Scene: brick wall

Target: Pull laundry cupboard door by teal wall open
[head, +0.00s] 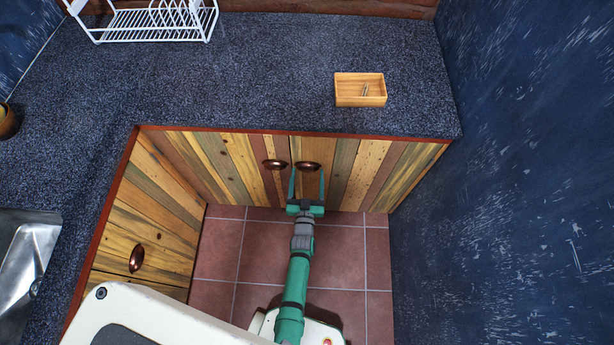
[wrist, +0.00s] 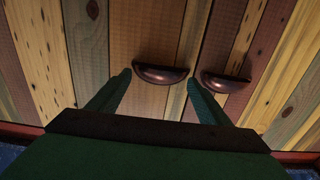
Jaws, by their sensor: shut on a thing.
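The wooden cupboard door (head: 375,170) beside the dark blue wall is made of multi-coloured planks and sits flush under the counter. Its dark copper cup handle (head: 309,165) is near the door's left edge. In the wrist view the handle (wrist: 161,73) shows between the fingertips (wrist: 160,82). The neighbouring door (head: 220,160) has a matching handle (head: 275,164), just left of my gripper in the head view. Both doors look closed.
The dark blue wall (head: 520,170) bounds the right side. A side cabinet (head: 150,220) with a handle (head: 136,258) stands at left. The speckled counter (head: 270,70) holds a small wooden box (head: 360,100) and a white dish rack (head: 140,28). Tiled floor (head: 345,255) is clear around my arm.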

